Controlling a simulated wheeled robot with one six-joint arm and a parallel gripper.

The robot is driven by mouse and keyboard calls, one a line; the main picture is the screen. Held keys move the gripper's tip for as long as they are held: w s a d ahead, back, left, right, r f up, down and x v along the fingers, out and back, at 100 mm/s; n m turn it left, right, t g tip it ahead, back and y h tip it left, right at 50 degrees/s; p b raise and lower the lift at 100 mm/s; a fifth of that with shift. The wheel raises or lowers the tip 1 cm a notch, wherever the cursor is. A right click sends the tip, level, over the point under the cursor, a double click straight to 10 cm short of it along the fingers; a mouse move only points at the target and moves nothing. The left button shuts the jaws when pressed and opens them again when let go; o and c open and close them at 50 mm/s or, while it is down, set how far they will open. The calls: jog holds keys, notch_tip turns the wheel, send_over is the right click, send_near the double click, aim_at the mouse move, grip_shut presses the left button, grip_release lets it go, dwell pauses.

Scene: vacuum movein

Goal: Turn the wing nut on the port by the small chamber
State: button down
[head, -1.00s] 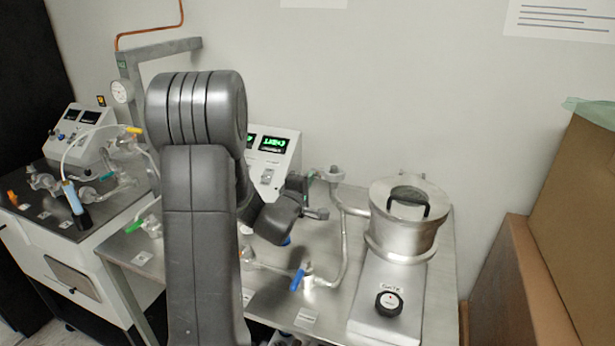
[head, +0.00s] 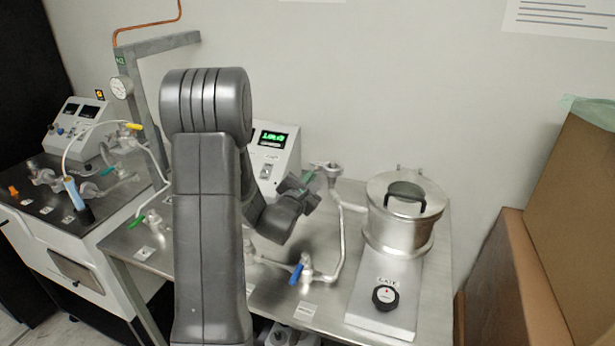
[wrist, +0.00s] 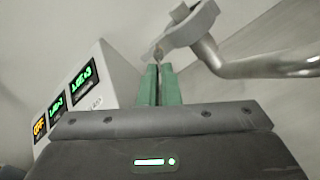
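The small port (head: 330,168) stands at the back of the steel bench, left of the small lidded chamber (head: 402,215). In the wrist view, its grey clamp (wrist: 187,27) is close ahead, with a small metal piece (wrist: 158,53), likely the wing nut, hanging at its lower left. My gripper (head: 313,181) is beside the port in the head view. In the wrist view, the green fingers of my gripper (wrist: 158,68) are almost together, with a thin dark line between them. Their tips are at the small piece; whether they pinch it is unclear.
A metal pipe (head: 343,240) runs from the port towards the chamber and down to a blue-handled valve (head: 297,273). A display box (head: 272,155) stands behind my arm. Cardboard boxes (head: 570,210) stand at the right.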

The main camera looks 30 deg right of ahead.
jog(key=shift+s+d+r+n+p, duration=0.1)
jog(key=shift+n+p, duration=0.1)
jog(key=shift+n, duration=0.4)
jog(key=shift+d+n+p, duration=0.1)
jog(key=shift+n+p, duration=0.05)
jog(key=shift+n, duration=0.45)
jog(key=c, duration=1.9)
grip_release()
jog(key=shift+d, duration=0.1)
jog(key=b+v, duration=0.2)
jog(key=v, duration=1.2)
